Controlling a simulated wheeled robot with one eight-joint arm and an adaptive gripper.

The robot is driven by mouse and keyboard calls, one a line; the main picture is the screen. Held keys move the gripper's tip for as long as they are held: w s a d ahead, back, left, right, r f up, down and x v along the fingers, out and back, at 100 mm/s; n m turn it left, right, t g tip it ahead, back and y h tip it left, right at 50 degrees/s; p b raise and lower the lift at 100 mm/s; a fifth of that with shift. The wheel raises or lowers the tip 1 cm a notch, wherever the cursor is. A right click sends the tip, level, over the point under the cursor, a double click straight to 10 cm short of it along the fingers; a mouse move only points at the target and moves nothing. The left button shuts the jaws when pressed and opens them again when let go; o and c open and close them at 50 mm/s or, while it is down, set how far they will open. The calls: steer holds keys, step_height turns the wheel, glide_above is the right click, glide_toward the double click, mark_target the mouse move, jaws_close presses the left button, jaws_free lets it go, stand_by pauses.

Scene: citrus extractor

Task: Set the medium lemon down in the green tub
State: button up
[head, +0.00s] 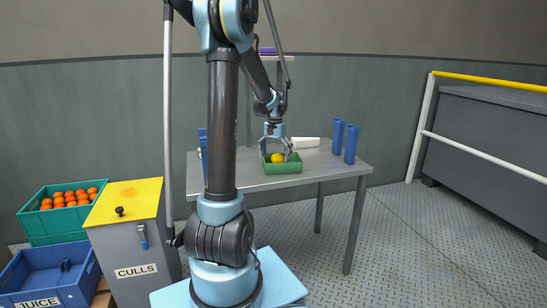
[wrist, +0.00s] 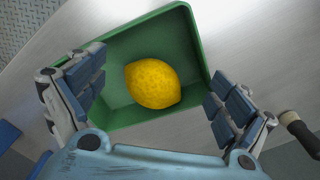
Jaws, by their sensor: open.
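The yellow lemon (wrist: 153,84) lies inside the green tub (wrist: 126,37), resting on its floor in the wrist view. In the head view the lemon (head: 277,158) and the green tub (head: 284,168) show small on the metal table. I cannot tell the lemon's size class from here. My gripper (wrist: 160,95) is open above the tub, with one finger on each side of the lemon and visible gaps between. My gripper also shows in the head view (head: 276,147), over the tub. Part of the tub's near side is hidden by my gripper.
The metal table (head: 330,166) carries blue upright holders (head: 351,144) at its right and a white object (head: 305,142) behind the tub. A yellow-lidded culls bin (head: 125,202), a green crate of oranges (head: 53,226) and a blue juice crate (head: 50,278) stand at left.

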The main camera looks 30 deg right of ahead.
step_height(320, 180, up, 12)
stand_by(0.7)
steer(key=shift+f, duration=0.1)
stand_by(0.5)
